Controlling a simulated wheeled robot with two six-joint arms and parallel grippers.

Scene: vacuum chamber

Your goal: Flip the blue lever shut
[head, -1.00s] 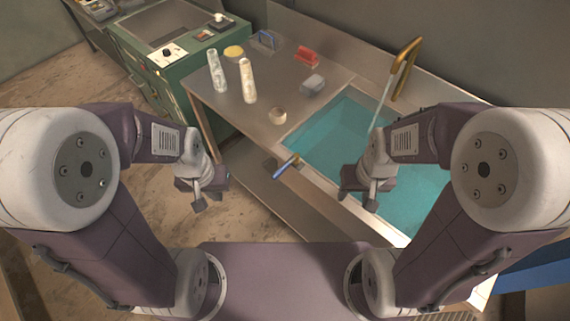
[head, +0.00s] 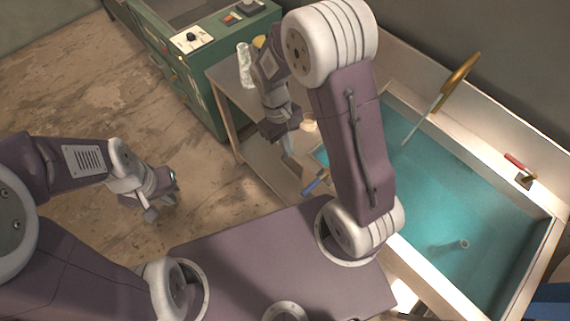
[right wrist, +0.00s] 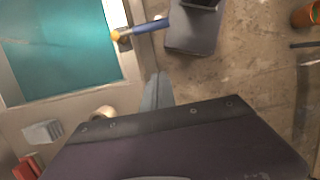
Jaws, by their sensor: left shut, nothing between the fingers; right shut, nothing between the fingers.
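The blue lever (head: 317,182) sticks out from the front edge of the sink (head: 412,262), partly beside my right arm. In the right wrist view the blue lever (right wrist: 150,26) reaches out over the floor from a brass pivot (right wrist: 117,35) on the sink rim. My right gripper (head: 289,150) is shut and empty, pointing down by the counter's front edge, apart from the lever. Its closed fingers show in the right wrist view (right wrist: 157,90), a short way from the lever. My left gripper (head: 151,212) is shut and empty over the floor at the left.
A brass tap (head: 460,74) runs water into the sink. A red-handled lever (head: 518,163) sits on the far right rim. A small round dish (right wrist: 103,113), a grey block (right wrist: 42,132) and a red object (right wrist: 27,167) lie on the counter. A green cabinet (head: 205,72) stands behind.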

